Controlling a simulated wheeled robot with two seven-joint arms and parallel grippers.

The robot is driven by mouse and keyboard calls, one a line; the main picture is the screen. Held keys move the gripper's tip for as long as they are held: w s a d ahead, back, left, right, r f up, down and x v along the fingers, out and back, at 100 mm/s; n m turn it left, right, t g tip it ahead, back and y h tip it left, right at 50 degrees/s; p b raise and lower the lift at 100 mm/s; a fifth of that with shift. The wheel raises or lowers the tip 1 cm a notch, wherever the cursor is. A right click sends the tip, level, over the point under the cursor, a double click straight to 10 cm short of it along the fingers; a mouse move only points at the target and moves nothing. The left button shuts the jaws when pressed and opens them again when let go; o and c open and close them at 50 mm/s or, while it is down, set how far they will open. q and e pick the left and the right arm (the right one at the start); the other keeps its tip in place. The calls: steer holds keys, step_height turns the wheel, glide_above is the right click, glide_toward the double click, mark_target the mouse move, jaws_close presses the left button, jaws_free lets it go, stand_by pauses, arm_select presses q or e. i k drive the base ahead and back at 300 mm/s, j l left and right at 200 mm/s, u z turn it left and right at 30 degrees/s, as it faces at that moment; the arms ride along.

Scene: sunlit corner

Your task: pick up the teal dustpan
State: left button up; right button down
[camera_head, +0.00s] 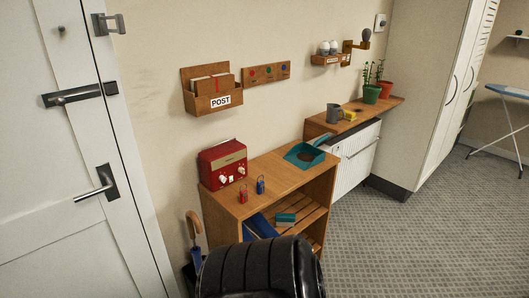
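The teal dustpan (305,155) lies on the right part of the wooden shelf unit's top (273,172). Its open pan faces up, and its handle points away toward the upper right, near the white radiator. Nothing covers it, and no gripper is near it. Neither my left gripper nor my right gripper shows in the head view.
A red radio (223,164), a red padlock-like item (243,193) and a blue one (260,185) stand left of the dustpan. A grey mug (333,113) and yellow sponge (350,115) sit on the ledge behind. A black ribbed shape fills the bottom centre.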

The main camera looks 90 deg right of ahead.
mark_target(304, 155)
steer(key=z, duration=3.15)
steer(key=i+l, duration=0.15)
steer(key=i, duration=0.5)
steer(key=l+z, duration=0.05)
